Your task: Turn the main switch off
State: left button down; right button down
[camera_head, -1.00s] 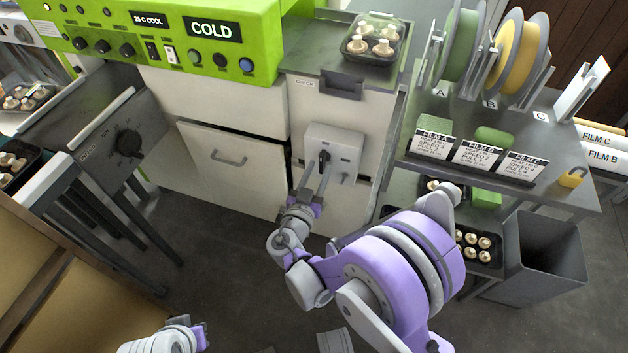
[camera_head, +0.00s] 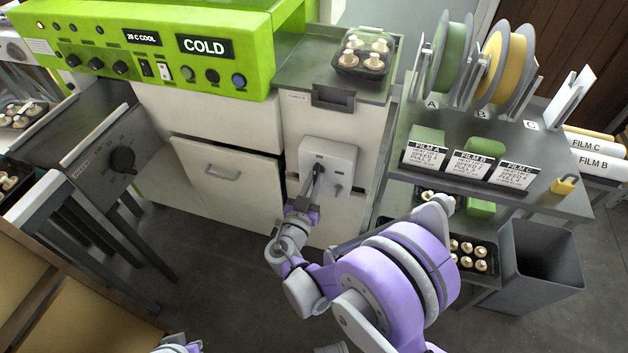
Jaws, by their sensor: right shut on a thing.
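The main switch is a pale grey box (camera_head: 340,160) on the front of the white cabinet, with a small dark knob (camera_head: 318,170) on its face. My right gripper (camera_head: 315,179) reaches up to it from below and is shut on the knob. The fingers cover much of the knob, so its exact angle is hard to read. A small keyhole-like mark shows on the box to the right of the knob. My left gripper (camera_head: 182,346) only just shows at the bottom edge; its fingers are not clear.
A drawer front (camera_head: 228,170) tilts out left of the switch. A shelf with film rolls (camera_head: 500,60) and a grey bin (camera_head: 540,265) stand right. A mushroom tray (camera_head: 365,50) sits above.

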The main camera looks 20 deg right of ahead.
jog(key=m, duration=0.7)
jog(key=c, duration=0.9)
grip_release()
jog(key=v, duration=0.7)
